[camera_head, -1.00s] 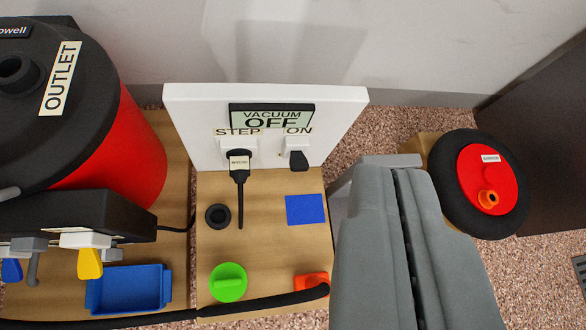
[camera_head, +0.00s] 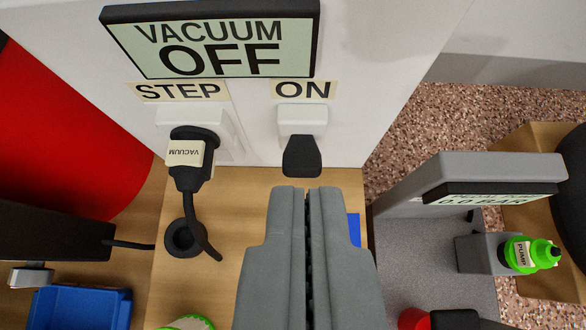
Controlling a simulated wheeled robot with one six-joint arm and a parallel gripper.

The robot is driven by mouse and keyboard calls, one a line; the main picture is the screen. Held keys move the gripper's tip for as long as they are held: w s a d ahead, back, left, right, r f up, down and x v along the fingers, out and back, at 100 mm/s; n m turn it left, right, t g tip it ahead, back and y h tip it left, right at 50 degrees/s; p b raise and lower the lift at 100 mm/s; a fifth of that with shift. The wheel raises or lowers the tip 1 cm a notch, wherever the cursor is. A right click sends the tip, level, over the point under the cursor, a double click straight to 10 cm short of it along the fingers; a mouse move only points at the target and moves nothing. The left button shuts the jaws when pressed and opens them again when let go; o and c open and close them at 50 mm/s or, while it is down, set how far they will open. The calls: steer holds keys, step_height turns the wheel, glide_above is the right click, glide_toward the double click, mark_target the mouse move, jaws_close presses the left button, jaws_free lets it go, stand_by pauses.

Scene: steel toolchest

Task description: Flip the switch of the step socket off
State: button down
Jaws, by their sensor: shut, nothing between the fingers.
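The step socket (camera_head: 226,130) sits on a white upright panel under a "STEP" label (camera_head: 180,91). A black plug marked "VACUUM" (camera_head: 186,155) is in it, with its cable hanging down. To its right, under an "ON" label (camera_head: 303,90), is a white switch housing (camera_head: 302,119) with a black lever (camera_head: 302,157) that points down and outward. The display (camera_head: 215,40) above reads "VACUUM OFF". My gripper (camera_head: 302,190) is shut and empty. Its tips appear just below the lever in the picture; I cannot tell whether they touch it.
A wooden board (camera_head: 240,185) lies below the panel, with a black ring (camera_head: 184,240) and a blue square (camera_head: 354,230) on it. A red drum (camera_head: 70,130) and blue tray (camera_head: 80,308) are at left.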

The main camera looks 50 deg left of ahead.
steer(key=shift+f, duration=0.15)
glide_above(302, 171)
step_height(302, 171, down, 6)
steer(key=shift+a+r, duration=0.1)
steer(key=shift+a, duration=0.05)
steer(key=f, duration=0.3)
steer(key=shift+s+d, duration=0.2)
steer(key=shift+d, duration=0.1)
steer(key=shift+s+d+f, duration=0.15)
steer(key=shift+s+f, duration=0.05)
steer(key=shift+f, duration=0.3)
